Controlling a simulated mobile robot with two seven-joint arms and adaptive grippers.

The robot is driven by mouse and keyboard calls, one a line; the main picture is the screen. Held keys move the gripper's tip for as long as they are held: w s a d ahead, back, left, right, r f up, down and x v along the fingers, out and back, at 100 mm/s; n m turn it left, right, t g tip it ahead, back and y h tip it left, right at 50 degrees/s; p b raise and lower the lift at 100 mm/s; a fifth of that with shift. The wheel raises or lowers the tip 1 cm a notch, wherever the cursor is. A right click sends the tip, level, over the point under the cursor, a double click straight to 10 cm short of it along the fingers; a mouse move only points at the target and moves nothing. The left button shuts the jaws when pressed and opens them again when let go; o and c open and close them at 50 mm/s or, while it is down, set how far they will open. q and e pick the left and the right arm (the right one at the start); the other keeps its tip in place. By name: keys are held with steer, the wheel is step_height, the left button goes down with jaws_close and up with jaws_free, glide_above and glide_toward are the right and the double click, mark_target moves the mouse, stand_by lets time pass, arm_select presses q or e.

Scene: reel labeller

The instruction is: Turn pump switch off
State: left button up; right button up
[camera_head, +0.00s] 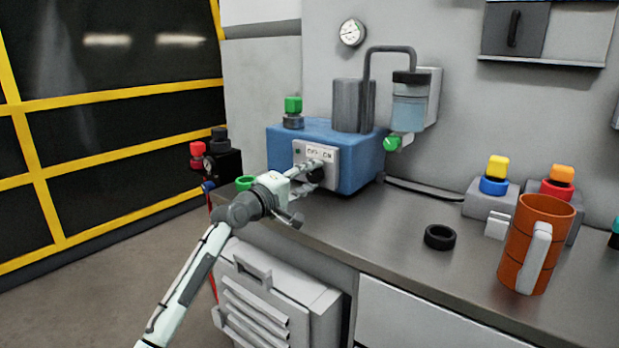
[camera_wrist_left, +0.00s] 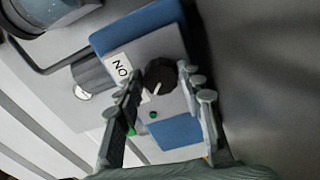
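The pump is a blue box (camera_head: 358,165) at the back of the counter. Its grey front panel (camera_head: 329,168) carries OFF and ON labels. A black rotary switch (camera_wrist_left: 160,75) with a white mark shows in the left wrist view, near the ON label (camera_wrist_left: 121,68). In the head view the switch is largely hidden by my gripper. My left gripper (camera_head: 310,176) is at the panel. In the left wrist view its two fingers (camera_wrist_left: 162,82) are apart, one on each side of the switch; I cannot tell whether they touch it. My right gripper is not in view.
A green indicator (camera_wrist_left: 153,115) shows on the panel. A black ring (camera_head: 440,237) and an orange mug (camera_head: 528,243) are on the counter to the right, with bare counter between pump and ring.

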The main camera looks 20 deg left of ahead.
arm_select(q)
steer(key=shift+o, duration=1.3)
steer(key=shift+s, duration=0.1)
steer(key=v, duration=1.2)
